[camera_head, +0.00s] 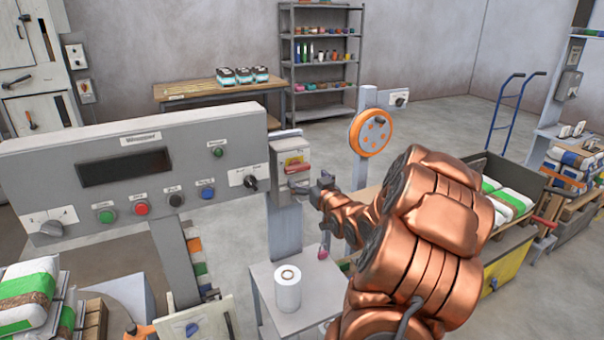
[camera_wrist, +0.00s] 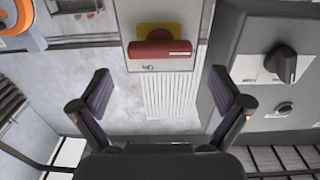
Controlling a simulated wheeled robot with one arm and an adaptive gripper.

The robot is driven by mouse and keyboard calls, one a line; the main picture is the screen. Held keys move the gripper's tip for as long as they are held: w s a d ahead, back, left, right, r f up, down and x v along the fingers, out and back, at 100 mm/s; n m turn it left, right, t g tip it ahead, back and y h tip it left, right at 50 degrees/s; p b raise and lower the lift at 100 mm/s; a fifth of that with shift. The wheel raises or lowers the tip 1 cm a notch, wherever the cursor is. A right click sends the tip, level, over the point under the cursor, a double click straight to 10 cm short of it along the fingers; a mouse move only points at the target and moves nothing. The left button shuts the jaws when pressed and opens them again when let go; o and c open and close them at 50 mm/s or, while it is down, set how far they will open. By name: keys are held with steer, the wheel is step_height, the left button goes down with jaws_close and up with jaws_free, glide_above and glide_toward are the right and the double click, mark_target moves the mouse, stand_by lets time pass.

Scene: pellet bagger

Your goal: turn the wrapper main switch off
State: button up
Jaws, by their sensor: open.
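The wrapper panel (camera_head: 145,165) is a grey box labelled "Wrapper" with a dark display and several buttons. On a box at its right end is a red switch handle (camera_head: 297,168) on a yellow plate. In the wrist view the red handle (camera_wrist: 160,49) lies crosswise in front of the yellow plate (camera_wrist: 160,30), with small unreadable lettering below it. My gripper (camera_wrist: 162,92) is open and empty, its two pads left and right of the handle's line and short of it. In the head view my gripper (camera_head: 312,188) is just right of the switch box.
A black rotary knob (camera_head: 250,182) sits on the panel close to the switch, and also shows in the wrist view (camera_wrist: 282,64). A white roll (camera_head: 287,288) stands on a small table below. An orange wheel (camera_head: 371,133) on a post stands behind my arm.

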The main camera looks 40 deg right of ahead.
steer(key=shift+v, duration=2.75)
steer(key=s+a+f+n+g+y, duration=0.1)
steer(key=a+f+g, duration=0.35)
steer(key=a, duration=0.45)
steer(key=s+a+f+n+g+y, duration=0.1)
steer(key=a+f+g, duration=0.2)
steer(key=a+g, duration=0.35)
steer(key=s+a+r+n+g+y, duration=0.1)
steer(key=s+a+g+y, duration=0.2)
steer(key=s+a, duration=2.1)
steer(key=s+g, duration=0.2)
steer(key=g, duration=0.2)
steer(key=shift+a+r+n+g+y, duration=0.25)
steer(key=shift+r+n+g+y, duration=0.05)
steer(key=shift+r+g+y, duration=0.1)
steer(key=shift+c, duration=0.2)
